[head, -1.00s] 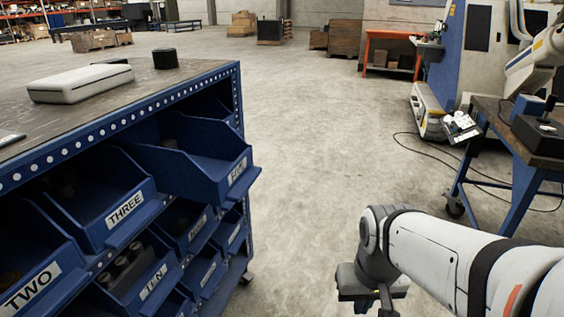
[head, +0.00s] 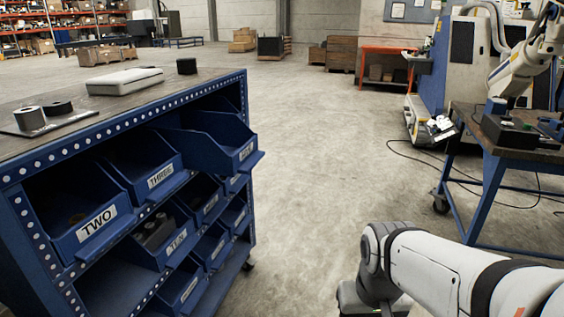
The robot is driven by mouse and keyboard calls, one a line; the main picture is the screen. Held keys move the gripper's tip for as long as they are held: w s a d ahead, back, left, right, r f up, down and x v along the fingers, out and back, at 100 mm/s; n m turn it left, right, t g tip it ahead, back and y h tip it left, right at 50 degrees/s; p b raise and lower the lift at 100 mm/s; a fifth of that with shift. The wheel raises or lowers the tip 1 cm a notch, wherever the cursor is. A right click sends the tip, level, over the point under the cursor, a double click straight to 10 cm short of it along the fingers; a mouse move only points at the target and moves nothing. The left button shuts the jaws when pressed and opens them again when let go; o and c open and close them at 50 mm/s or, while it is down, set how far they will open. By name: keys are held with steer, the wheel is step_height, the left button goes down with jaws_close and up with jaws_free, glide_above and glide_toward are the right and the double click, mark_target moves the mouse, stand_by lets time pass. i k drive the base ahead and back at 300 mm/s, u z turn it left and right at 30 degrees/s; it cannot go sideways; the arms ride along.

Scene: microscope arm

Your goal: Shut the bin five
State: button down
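A blue open-fronted bin (head: 215,141) in the top row of the blue rack sticks out farther than its neighbours. Its label is seen at a steep angle and is hard to read; it looks like FIVE. Bin THREE (head: 159,179) and bin TWO (head: 97,222) are to its left in the same row and stick out less. My arm reaches in from the lower right, and its wrist bends down at the bottom edge. My gripper's fingers are below the frame, so their state is hidden. The wrist is apart from the rack, with open floor between.
The blue rack (head: 60,150) has more bins in its lower rows, one marked TEN (head: 163,237). A pale flat case (head: 125,80) and dark round pieces lie on top. A blue-legged table (head: 520,165) stands at right, with a cable on the floor. The middle floor (head: 320,160) is clear.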

mark_target(216, 143)
steer(key=u, duration=0.15)
steer(key=i, duration=0.9)
steer(key=z, duration=0.05)
